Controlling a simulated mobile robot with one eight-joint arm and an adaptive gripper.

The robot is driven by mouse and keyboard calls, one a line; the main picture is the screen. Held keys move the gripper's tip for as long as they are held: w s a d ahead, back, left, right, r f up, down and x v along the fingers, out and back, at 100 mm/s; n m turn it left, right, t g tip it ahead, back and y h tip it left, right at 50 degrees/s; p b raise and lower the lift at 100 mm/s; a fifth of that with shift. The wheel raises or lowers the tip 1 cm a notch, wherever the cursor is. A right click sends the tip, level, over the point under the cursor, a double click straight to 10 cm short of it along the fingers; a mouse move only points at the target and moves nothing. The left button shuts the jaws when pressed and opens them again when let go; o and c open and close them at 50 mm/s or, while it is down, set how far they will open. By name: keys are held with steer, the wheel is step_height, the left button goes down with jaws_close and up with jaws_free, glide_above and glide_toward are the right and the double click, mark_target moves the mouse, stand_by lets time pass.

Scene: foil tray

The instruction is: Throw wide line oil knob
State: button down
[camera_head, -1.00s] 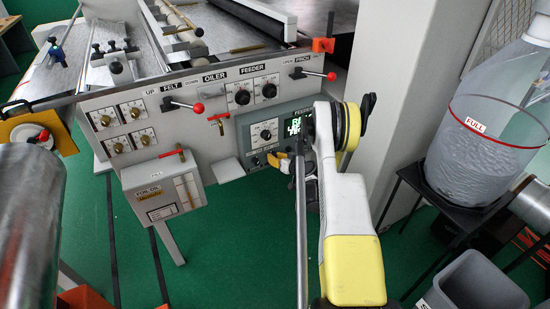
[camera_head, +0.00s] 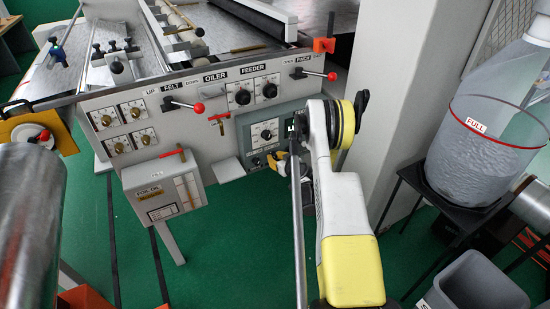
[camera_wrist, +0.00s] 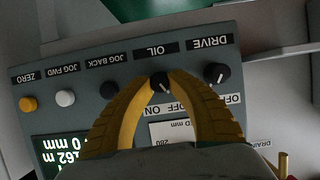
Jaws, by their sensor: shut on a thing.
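The oil knob (camera_wrist: 160,82) is a small black round knob with a white pointer mark, under the label OIL on a grey control panel (camera_wrist: 75,112). The wrist view shows it upside down. My gripper (camera_wrist: 161,86), with yellow fingers, is shut on the knob, one finger on each side. The pointer mark seems to slant toward the lower right of the wrist view. In the head view my gripper (camera_head: 276,160) is at the lower edge of the panel (camera_head: 246,140), and my arm hides much of the panel and the oil knob.
The black DRIVE knob (camera_wrist: 216,72) sits close beside my fingers. JOG BACK (camera_wrist: 109,90), white JOG FWD (camera_wrist: 65,98) and yellow ZERO (camera_wrist: 28,104) buttons line the same row. A red-handled lever (camera_head: 330,76) juts out above; a grey box (camera_head: 163,190) is at left.

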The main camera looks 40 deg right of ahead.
steer(key=c, duration=1.2)
jaws_free()
steer(key=shift+w, duration=0.1)
